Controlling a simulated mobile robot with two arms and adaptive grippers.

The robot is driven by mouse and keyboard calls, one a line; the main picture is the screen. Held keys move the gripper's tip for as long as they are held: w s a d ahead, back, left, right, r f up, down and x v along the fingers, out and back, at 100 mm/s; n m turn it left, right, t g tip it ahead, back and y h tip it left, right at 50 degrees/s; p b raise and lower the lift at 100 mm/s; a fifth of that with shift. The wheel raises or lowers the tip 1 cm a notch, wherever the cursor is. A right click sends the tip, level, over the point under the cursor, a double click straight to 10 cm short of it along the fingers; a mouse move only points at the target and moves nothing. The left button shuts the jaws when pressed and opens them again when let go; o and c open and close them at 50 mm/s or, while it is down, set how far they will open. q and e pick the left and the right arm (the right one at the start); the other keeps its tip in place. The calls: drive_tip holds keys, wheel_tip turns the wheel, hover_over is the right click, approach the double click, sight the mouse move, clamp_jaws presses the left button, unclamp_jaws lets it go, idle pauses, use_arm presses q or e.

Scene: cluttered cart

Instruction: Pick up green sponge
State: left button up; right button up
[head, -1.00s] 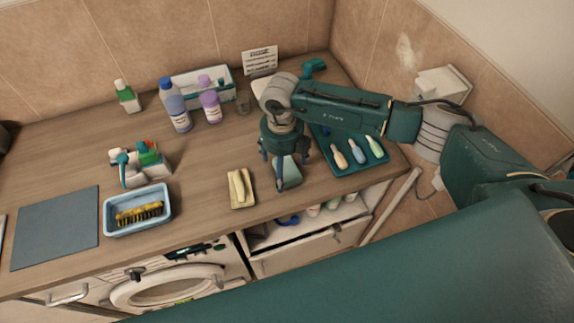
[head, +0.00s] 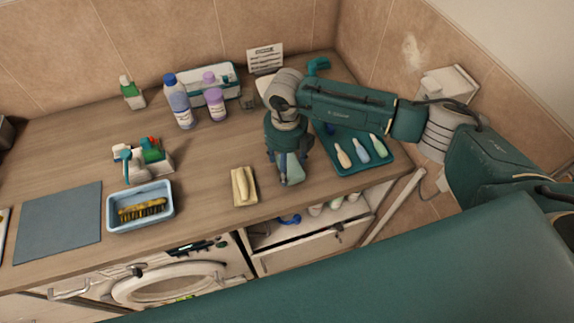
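The green sponge (head: 293,168) is a pale green block near the front edge of the wooden counter, partly hidden by my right gripper. My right gripper (head: 286,177) points down over it, with its fingers drawn in against the block's sides. It looks shut on the sponge. Whether the sponge is clear of the counter, I cannot tell. My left gripper is not in view.
A yellow sponge or cloth block (head: 244,187) lies just left of my gripper. A teal tray (head: 377,166) with several small bottles is close on the right. A blue basin (head: 167,212) with a brush, a caddy (head: 165,167) and bottles (head: 178,103) stand farther left.

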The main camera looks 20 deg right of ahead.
wheel_tip(320, 180, up, 19)
drive_tip(key=b, duration=0.6)
drive_tip(key=shift+r, duration=0.2)
